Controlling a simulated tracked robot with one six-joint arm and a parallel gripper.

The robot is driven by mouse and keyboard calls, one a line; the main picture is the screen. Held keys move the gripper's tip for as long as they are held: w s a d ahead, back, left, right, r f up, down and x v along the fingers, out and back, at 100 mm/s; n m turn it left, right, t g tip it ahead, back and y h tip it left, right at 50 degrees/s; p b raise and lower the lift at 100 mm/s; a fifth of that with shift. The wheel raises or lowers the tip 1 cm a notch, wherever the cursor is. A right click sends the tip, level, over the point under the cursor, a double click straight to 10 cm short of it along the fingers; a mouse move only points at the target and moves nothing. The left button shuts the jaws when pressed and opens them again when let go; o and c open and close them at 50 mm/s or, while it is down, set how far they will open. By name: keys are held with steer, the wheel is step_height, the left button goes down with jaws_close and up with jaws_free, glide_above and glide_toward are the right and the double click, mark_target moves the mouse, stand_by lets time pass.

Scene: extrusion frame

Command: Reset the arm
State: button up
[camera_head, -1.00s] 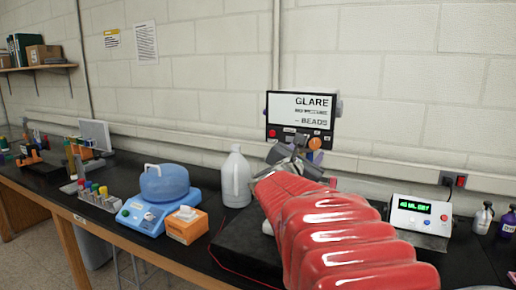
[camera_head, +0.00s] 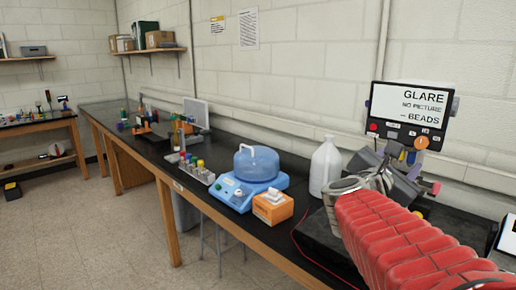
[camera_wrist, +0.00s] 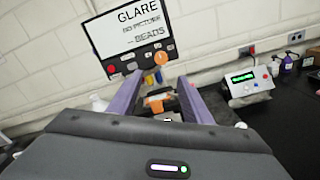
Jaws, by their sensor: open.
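My gripper (camera_head: 401,168) is at the end of my red-sleeved arm, on the right in the head view, in front of a black panel (camera_head: 408,112) that reads "GLARE" and "BEADS". In the wrist view my gripper (camera_wrist: 160,98) shows two purple fingers spread apart. Between and beyond them are an orange and dark object and the panel's lower edge (camera_wrist: 135,69). I see nothing held between the fingers.
A white jug (camera_head: 325,168), an orange box (camera_head: 273,206) and a blue device with a round tank (camera_head: 257,168) stand on the black bench left of my arm. A digital readout box (camera_wrist: 246,82) stands right of my gripper.

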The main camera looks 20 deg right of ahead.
stand_by(0.3)
steer(key=s+a+f+m+g+y, duration=0.2)
steer(key=s+a+f+m+y, duration=0.15)
steer(key=f+m, duration=0.45)
steer(key=s+a+f+m+g+y, duration=0.25)
steer(key=a+f+m+y, duration=0.2)
steer(key=f, duration=0.55)
steer(key=s+a+f+m+t+y, duration=0.1)
steer(key=a+f+m+y, duration=0.1)
steer(key=a, duration=1.1)
steer(key=s+a+f+m+t+y, duration=0.1)
steer(key=a+y, duration=0.5)
steer(key=a, duration=0.8)
step_height(320, 180, down, 4)
steer(key=shift+s+a+r+m+t+y, duration=0.25)
steer(key=shift+m+t, duration=0.3)
steer(key=shift+m, duration=0.4)
steer(key=c, duration=0.4)
